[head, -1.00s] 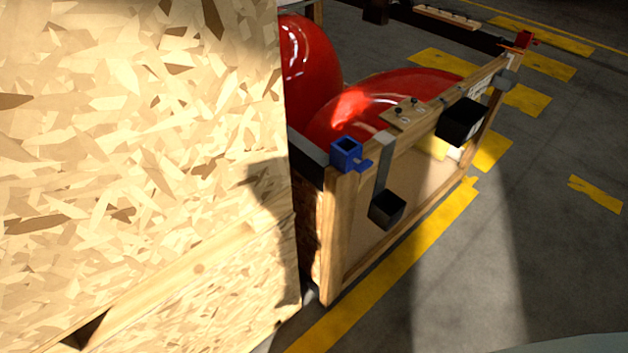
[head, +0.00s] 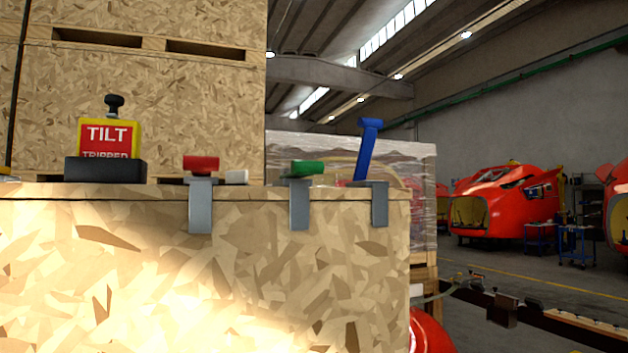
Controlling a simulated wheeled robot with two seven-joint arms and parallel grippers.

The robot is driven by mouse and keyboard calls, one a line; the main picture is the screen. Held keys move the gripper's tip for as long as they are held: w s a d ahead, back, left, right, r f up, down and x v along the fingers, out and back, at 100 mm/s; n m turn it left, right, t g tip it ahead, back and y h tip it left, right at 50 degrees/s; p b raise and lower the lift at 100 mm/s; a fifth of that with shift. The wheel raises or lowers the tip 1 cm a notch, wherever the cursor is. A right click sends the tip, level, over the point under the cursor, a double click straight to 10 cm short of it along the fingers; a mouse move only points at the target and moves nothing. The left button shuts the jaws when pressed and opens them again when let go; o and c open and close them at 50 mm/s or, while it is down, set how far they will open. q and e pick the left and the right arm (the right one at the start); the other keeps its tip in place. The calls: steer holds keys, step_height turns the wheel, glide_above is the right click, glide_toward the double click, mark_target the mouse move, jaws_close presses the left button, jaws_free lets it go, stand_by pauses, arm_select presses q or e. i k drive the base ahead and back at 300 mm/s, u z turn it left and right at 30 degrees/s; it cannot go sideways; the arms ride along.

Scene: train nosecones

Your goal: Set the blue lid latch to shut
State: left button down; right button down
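The blue lid latch (head: 367,150) stands at the right end of the top edge of a chipboard crate (head: 290,260). Its blue lever is raised, close to upright and leaning slightly right at the top, above a grey metal bracket (head: 380,204). To its left a green latch (head: 306,168) and a red latch (head: 200,164) lie flat over similar grey brackets. Neither of my grippers shows in the head view.
A yellow and red tilt indicator (head: 108,138) on a black base stands on the crate's left. Larger chipboard crates (head: 150,100) rise behind. A wrapped crate (head: 420,185) stands behind the blue latch. Red nosecones (head: 500,205) and blue carts (head: 575,240) are at the far right.

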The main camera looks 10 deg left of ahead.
mark_target(371, 127)
steer(key=z, duration=0.5)
steer(key=k, duration=1.15)
steer(key=u, duration=0.35)
steer(key=i, duration=0.75)
steer(key=u, duration=0.45)
steer(key=i, duration=0.8)
steer(key=z, duration=0.3)
